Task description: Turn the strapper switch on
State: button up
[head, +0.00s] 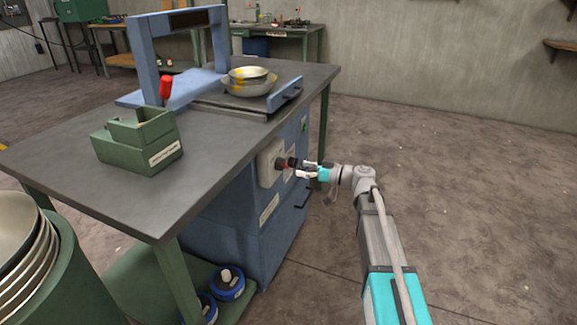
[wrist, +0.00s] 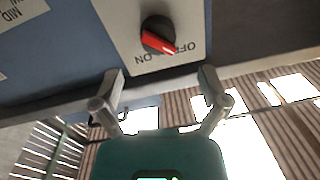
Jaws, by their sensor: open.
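The strapper (head: 184,50) is a blue machine with an arch standing over the table; its blue cabinet (head: 250,222) is below. A switch panel (head: 268,170) sits on the cabinet's side. In the wrist view the rotary switch (wrist: 156,38) is a black knob with a red pointer, on a light plate with upside-down OFF and ON lettering. The red pointer slants down to the right, towards OFF. My gripper (head: 304,168) is at the panel. In the wrist view its two fingers (wrist: 160,93) are spread and empty, below the knob, apart from it.
More bowls (head: 25,250) stand at the lower left. Blue reels (head: 227,283) lie on the low shelf. The floor (head: 450,170) on the right is clear.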

aim_at(287, 165)
jog(key=shift+x, duration=2.95)
